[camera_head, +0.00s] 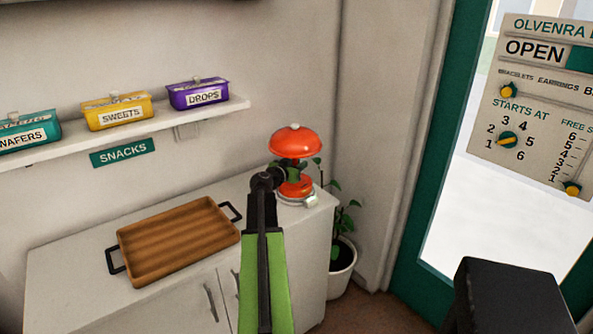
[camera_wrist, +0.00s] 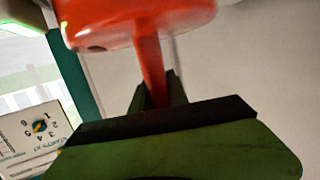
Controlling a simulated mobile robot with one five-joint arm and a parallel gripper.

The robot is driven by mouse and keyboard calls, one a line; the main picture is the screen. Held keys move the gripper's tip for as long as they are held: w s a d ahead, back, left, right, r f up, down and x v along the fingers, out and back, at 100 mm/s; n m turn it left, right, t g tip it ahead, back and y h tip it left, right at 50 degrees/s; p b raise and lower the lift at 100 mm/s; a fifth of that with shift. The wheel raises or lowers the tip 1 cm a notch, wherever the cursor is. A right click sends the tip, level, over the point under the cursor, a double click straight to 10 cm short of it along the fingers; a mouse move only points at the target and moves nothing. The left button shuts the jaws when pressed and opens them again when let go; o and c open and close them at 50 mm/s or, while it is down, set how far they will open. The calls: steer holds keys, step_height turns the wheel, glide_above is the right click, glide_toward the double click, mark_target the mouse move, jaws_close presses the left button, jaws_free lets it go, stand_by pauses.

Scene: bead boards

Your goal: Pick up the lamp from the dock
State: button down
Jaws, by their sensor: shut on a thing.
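The lamp (camera_head: 295,141) is orange-red with a domed shade and a small pale knob on top. It stands upright at the right end of the white cabinet top, on or just above the dock (camera_head: 311,200), a pale piece at its base. I cannot tell whether the base touches the dock. My gripper (camera_head: 287,176) reaches it from the front, partly hiding its stem. In the wrist view my gripper (camera_wrist: 158,95) is shut on the red stem of the lamp (camera_wrist: 150,62), just below the shade.
A wooden tray (camera_head: 128,238) with dark handles lies on the cabinet (camera_head: 75,262) to the left. A shelf (camera_head: 215,113) with several snack boxes hangs above. A potted plant (camera_head: 343,262) stands right of the cabinet, beside a green-framed glass door (camera_head: 440,190) with a sign board (camera_head: 530,75).

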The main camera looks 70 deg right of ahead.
steer(key=shift+r+p, duration=0.6)
steer(key=shift+r, duration=0.05)
steer(key=s+a+r+p, duration=0.3)
steer(key=s+r+p, duration=0.6)
steer(key=s, duration=0.2)
steer(key=shift+a+r+p, duration=0.3)
steer(key=shift+a, duration=0.1)
